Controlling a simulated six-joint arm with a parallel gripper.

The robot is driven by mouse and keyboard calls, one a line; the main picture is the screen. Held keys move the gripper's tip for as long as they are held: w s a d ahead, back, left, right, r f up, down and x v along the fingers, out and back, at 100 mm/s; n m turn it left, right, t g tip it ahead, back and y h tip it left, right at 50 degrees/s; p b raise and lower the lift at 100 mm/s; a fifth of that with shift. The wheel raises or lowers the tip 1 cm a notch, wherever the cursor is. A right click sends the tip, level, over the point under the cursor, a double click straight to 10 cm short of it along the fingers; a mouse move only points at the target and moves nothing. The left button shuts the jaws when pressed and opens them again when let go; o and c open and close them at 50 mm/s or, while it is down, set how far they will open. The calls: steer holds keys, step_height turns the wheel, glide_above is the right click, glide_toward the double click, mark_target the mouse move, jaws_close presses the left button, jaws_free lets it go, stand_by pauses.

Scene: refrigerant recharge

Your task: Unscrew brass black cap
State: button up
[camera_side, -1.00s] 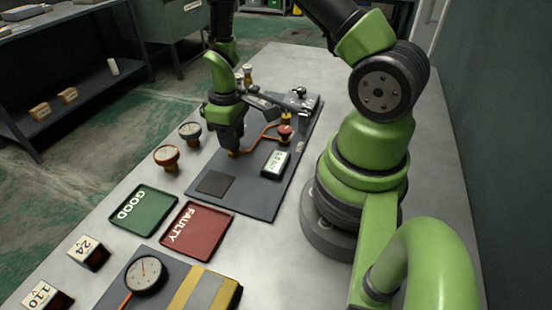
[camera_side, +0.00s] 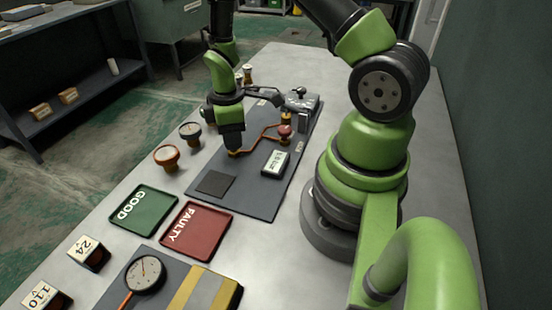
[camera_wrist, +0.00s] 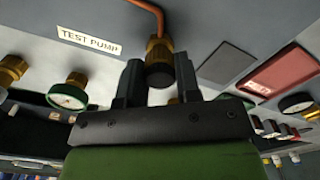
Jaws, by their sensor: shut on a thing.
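The black cap (camera_wrist: 159,73) sits on a brass fitting (camera_wrist: 158,46) at the end of a copper pipe, between my fingers in the wrist view. My gripper (camera_wrist: 158,78) is shut on it, one dark finger on each side. In the side view, my gripper (camera_side: 234,150) points down at the left part of the dark panel, over the end of the copper pipe (camera_side: 262,137). The cap is hidden there by my fingers.
The dark panel (camera_side: 252,195) carries a small display (camera_side: 275,163) and a red knob (camera_side: 285,131). Gauges (camera_side: 166,157) stand left of it. A green GOOD tray (camera_side: 143,211) and red FAULTY tray (camera_side: 198,230) lie in front.

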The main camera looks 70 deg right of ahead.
steer(key=shift+r, duration=2.5)
